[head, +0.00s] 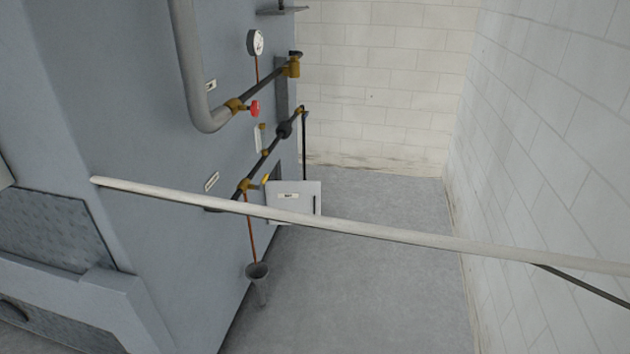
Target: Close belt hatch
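The belt hatch (287,195) is a small light grey panel with a dark-lettered label, low on the side of the blue-grey machine (150,140). It stands out from the machine's wall, so it looks open, with a dark gap showing beside its upper left edge. A long pale pipe crosses in front of its lower part. Neither of my grippers shows in the head view.
The long pale pipe (370,232) runs from the machine to the right edge. Pipes with a red-handled valve (254,108), a gauge (256,42) and a funnel drain (258,272) line the machine. Grey floor (390,290) is clear up to the white block wall (560,130).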

